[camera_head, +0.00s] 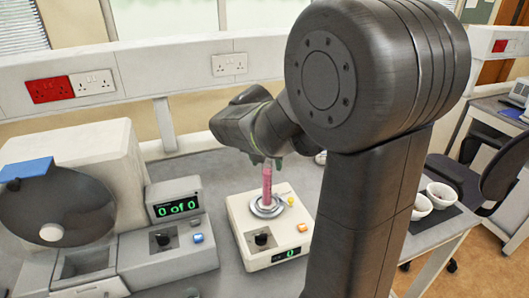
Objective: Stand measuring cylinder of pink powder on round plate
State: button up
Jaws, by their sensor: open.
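The measuring cylinder of pink powder (267,182) is upright, and its lower end appears to be at the round metal plate (256,211). The plate is on top of a cream-coloured instrument (241,239) on the bench. My gripper (267,161) points down at the cylinder's upper end and is open. Its fingers are small and dark here, and I cannot tell whether they touch the cylinder. The cylinder's top is hidden by the gripper.
A yellow knob (291,201) is beside the plate. White bowls (441,195) sit on a dark mat at the right. My arm hides part of the bench.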

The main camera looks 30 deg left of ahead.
jog(key=b+v, duration=0.1)
jog(key=v, duration=1.2)
jog(key=shift+r, duration=0.25)
jog(key=shift+d, duration=0.1)
jog(key=x, duration=1.3)
jog(key=shift+w+f+p, duration=0.1)
jog(key=shift+f+p, duration=0.25)
jog(key=shift+r, duration=0.1)
